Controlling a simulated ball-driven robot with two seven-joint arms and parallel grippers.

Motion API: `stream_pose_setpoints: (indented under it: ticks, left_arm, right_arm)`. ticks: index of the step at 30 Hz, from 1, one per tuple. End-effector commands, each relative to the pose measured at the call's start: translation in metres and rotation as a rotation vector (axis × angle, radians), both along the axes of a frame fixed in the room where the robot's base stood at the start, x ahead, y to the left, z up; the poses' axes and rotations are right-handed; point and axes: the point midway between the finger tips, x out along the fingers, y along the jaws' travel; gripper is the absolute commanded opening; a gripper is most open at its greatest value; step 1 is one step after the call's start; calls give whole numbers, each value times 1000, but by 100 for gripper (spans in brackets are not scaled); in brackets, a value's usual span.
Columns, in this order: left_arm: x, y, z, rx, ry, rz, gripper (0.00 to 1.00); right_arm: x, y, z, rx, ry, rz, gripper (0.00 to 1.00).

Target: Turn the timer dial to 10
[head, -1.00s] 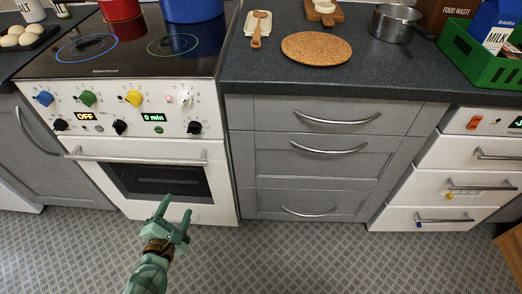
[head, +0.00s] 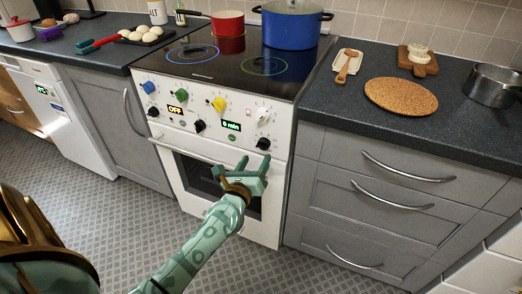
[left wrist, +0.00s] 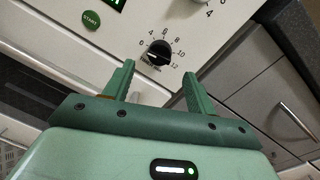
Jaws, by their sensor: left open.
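The timer dial (head: 263,144) is a black knob at the lower right of the white stove panel (head: 190,108). In the left wrist view the dial (left wrist: 159,52) sits inside a printed ring of numbers that runs up to 12; its exact pointer position is hard to read. The green display (head: 231,126) shows a minutes value that looks like 5 or 6. My left gripper (head: 254,165) is open just below and in front of the dial. In the left wrist view its fingers (left wrist: 158,72) stand on either side below the dial, apart from it. My right gripper is out of view.
Other knobs, blue (head: 149,87), green (head: 181,94) and yellow (head: 218,104), line the panel. The oven handle (head: 185,153) crosses below it. A blue pot (head: 292,28) and a red pot (head: 228,24) stand on the hob. Grey drawers (head: 380,195) are to the right.

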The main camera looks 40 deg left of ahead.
Motion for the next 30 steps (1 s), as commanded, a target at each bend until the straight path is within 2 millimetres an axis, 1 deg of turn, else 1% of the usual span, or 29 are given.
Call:
stream_pose_setpoints:
  ticks: [1,3,6,9,13,20,21,23,24,25,30]
  left_arm:
    - [12,4,0,2,-1,1,56]
    - [25,9,-1,1,0,1,56]
    - [39,13,-2,2,1,0,56]
    - [48,16,-1,2,1,0,56]
    - [53,17,-1,2,2,0,56]
    - [53,18,0,2,1,0,56]
    - [53,18,0,2,2,0,45]
    - [53,18,0,2,2,0,29]
    - [53,17,-1,2,2,0,18]
    - [53,17,-1,2,2,0,14]
    - [53,17,-1,4,2,0,14]
  right_arm:
    - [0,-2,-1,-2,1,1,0]
    - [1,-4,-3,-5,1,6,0]
    - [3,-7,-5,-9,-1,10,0]
    - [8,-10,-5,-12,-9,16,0]
    - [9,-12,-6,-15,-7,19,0]
    - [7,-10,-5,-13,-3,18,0]
    - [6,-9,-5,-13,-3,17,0]
    - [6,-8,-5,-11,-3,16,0]
    - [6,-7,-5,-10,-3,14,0]
    - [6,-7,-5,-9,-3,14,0]
    - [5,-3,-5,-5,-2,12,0]
